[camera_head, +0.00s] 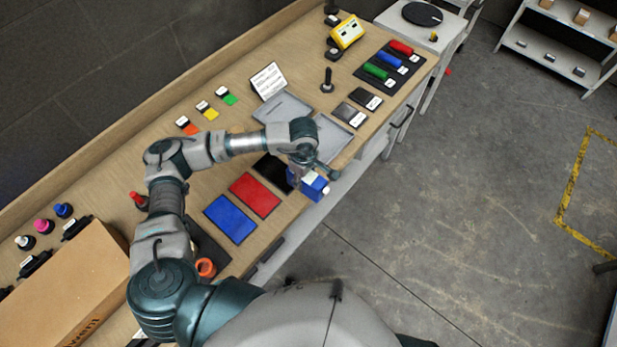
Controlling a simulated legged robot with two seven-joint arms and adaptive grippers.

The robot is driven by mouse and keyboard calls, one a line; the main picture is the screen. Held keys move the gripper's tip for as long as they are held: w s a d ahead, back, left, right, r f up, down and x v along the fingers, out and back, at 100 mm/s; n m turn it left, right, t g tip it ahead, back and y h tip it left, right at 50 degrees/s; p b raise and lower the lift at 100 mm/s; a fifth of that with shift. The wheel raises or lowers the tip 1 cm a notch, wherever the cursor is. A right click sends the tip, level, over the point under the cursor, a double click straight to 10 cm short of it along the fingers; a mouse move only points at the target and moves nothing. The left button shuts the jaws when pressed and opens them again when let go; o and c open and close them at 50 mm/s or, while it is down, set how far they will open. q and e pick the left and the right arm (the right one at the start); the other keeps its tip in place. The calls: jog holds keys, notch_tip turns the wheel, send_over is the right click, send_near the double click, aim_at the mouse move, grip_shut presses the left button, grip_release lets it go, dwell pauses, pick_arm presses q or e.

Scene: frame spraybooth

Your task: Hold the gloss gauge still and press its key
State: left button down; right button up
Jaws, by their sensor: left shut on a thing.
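A small blue box with a pale top (315,187), which looks like the gloss gauge, is at the front edge of the workbench, beside the black panel (273,171). My left gripper (304,176) is over it and shut on it. The wrist and fingers cover part of the gauge, and its key cannot be made out. I cannot tell whether the gauge rests on the bench or is held just above it. My right gripper is out of view.
Red (255,194) and blue (231,218) panels lie left of the gauge. Grey trays (331,137) lie behind my left wrist. A cardboard box (72,285) fills the near left. A yellow device (347,32) stands at the far end.

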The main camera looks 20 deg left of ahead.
pick_arm(q)
jog(key=shift+w+a+f, duration=0.2)
jog(key=shift+a, duration=0.4)
jog(key=shift+w+b, duration=0.15)
jog(key=shift+b, duration=0.4)
jog(key=shift+w+a+f, duration=0.1)
jog(key=shift+a+f, duration=0.05)
jog(key=shift+a, duration=0.05)
jog(key=shift+w+a+f+b, duration=0.1)
jog(key=shift+a+b, duration=0.2)
jog(key=shift+a, duration=0.15)
jog(key=shift+w+a+f, duration=0.1)
jog(key=shift+a, duration=0.35)
jog(key=shift+w+a+f+b, duration=0.1)
jog(key=shift+w+a+b, duration=0.1)
jog(key=shift+b, duration=0.15)
jog(key=shift+w+a+f, duration=0.1)
jog(key=shift+a, duration=0.2)
jog(key=shift+w+a+f+b, duration=0.15)
jog(key=shift+a+b, duration=0.35)
jog(key=shift+a, duration=0.05)
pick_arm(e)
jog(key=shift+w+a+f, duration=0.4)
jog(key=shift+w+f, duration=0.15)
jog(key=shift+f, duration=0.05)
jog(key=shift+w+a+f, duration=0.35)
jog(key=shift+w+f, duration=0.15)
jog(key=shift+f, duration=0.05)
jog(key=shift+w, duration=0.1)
